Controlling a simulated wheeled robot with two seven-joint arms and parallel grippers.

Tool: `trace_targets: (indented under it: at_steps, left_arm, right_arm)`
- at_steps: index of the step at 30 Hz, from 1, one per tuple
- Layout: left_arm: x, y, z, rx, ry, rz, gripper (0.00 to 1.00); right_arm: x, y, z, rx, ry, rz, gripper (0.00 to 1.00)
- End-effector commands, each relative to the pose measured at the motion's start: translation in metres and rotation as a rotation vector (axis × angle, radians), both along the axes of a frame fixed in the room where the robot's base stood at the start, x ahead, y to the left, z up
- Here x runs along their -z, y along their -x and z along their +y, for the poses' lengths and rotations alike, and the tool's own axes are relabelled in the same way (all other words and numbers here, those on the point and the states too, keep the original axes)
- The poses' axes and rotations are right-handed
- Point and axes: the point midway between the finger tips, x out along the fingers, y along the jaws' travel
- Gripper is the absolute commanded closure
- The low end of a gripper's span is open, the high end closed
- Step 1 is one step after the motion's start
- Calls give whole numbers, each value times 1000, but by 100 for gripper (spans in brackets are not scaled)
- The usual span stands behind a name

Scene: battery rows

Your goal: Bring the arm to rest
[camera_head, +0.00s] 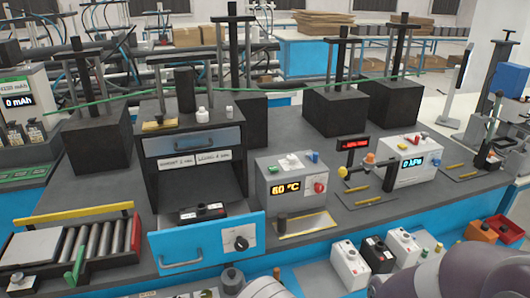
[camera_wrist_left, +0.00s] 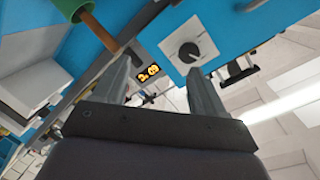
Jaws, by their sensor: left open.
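My left gripper (camera_wrist_left: 160,68) shows in the left wrist view with its two grey fingers apart and nothing between them. Beyond the fingers are a blue panel with a black knob on a white plate (camera_wrist_left: 202,37) and a small orange display (camera_wrist_left: 148,73). I cannot make out the left gripper in the head view. Rounded grey parts of my arms show along the bottom edge of the head view and at its lower right. My right gripper is not in view.
The grey bench holds a dark cabinet with an open blue drawer (camera_head: 190,249), a roller rack (camera_head: 92,250), a box reading 60 °C (camera_head: 268,203) and a pressure box (camera_head: 393,173). Batteries (camera_head: 350,265) stand at the front. A red bin (camera_head: 503,229) is at right.

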Motion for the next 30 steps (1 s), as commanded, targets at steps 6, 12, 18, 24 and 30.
trace_targets:
  at_steps: [6,12,18,24,30]
  left_arm:
    - [56,86,-22,26,527,836,29]
    - [-41,183,93,-325,638,1272,29]
    - [-102,184,163,-439,740,1110,29]
    - [-105,181,172,-465,767,1084,29]
    - [-104,180,172,-464,767,1085,29]
  right_arm:
    - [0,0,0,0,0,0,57]
    - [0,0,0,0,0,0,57]
    - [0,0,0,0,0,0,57]
    - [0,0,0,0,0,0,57]
    - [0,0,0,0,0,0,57]
